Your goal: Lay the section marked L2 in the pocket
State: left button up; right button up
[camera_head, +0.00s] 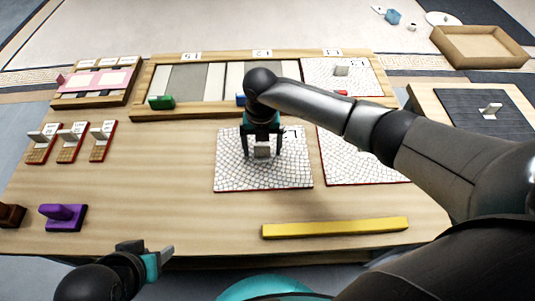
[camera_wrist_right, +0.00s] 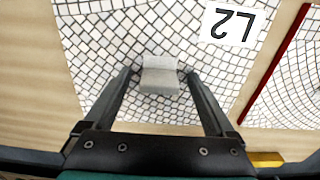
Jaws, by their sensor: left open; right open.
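The mosaic section marked L2 (camera_head: 235,172) lies on the table, white tiles with a grey block handle (camera_head: 263,151). In the right wrist view, its L2 label (camera_wrist_right: 233,26) shows upside down and the handle (camera_wrist_right: 160,76) sits between the fingers. My right gripper (camera_head: 262,148) is open, its fingers on either side of the handle. The wooden pocket frame (camera_head: 150,87) stands at the back, with labels along its far edge. Its right pocket holds a mosaic section (camera_head: 315,72). The middle pocket is partly hidden by my right arm. My left gripper (camera_head: 167,264) is open and empty at the table's front edge.
Another mosaic section (camera_head: 345,158) lies right of L2, partly behind my right arm. A yellow bar (camera_head: 335,228) lies in front. A purple handled tool (camera_head: 63,216) and several small labelled blocks stand left. A green block (camera_head: 160,102) is on the frame. The table's left middle is clear.

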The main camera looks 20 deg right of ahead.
jog(key=shift+f, duration=0.15)
grip_shut()
dwell(0.8)
